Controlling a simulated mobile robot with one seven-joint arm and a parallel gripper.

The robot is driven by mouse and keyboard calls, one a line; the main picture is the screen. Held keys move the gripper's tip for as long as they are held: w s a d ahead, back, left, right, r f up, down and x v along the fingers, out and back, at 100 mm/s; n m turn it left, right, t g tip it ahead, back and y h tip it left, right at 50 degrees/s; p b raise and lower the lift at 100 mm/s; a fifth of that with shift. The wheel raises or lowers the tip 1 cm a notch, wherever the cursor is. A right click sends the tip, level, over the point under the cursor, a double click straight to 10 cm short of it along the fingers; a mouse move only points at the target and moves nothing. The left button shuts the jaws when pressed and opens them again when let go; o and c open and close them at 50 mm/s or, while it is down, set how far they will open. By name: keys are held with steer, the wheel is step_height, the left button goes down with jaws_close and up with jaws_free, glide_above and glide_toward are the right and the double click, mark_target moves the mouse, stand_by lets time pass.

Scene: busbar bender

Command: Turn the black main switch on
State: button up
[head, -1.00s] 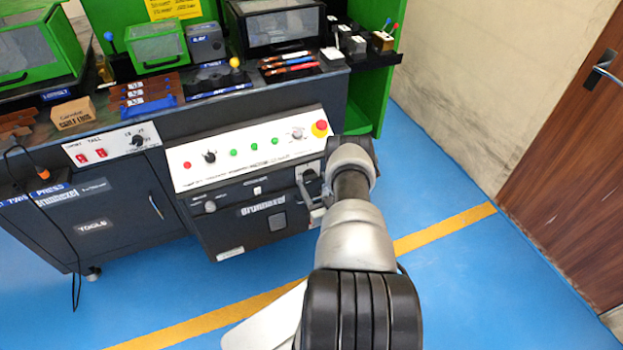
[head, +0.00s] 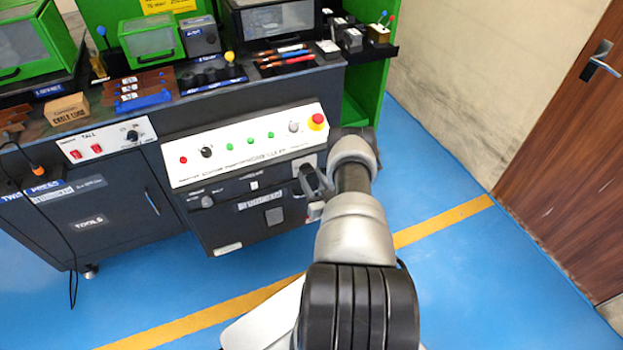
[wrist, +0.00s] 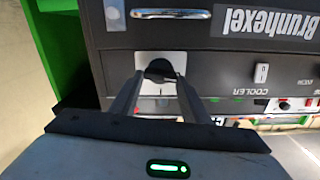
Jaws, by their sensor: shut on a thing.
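The black main switch (wrist: 158,67) is a round knob on a pale square plate (wrist: 174,58) on the dark front panel, seen in the wrist view. My gripper (wrist: 160,80) has a finger on each side of the knob and is shut on it. The fingers hide the knob's sides, and I cannot read its turned position. In the head view my gripper (head: 312,182) reaches the right end of the machine's front, and the knob is hidden there behind it.
The white control panel (head: 235,163) with a red emergency button (head: 317,121) sits just above. A metal handle (wrist: 170,14) is near the plate in the wrist view. A brown door (head: 575,160) stands at the right. The blue floor in front is clear.

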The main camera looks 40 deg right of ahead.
steer(key=m+b, duration=0.2)
steer(key=m, duration=0.2)
steer(key=shift+d+f, duration=0.1)
steer(key=shift+d, duration=0.05)
steer(key=m+b, duration=0.2)
steer(key=m, duration=0.3)
steer(key=shift+d, duration=0.1)
steer(key=m+b, duration=0.1)
steer(key=m, duration=0.2)
steer(key=shift+m, duration=2.1)
steer(key=shift+w, duration=0.1)
steer(key=o, duration=0.9)
steer(key=shift+o, duration=0.7)
steer(key=shift+f, duration=0.1)
steer(key=p+v, duration=0.3)
steer(key=v, duration=1.4)
steer(key=shift+s, duration=0.25)
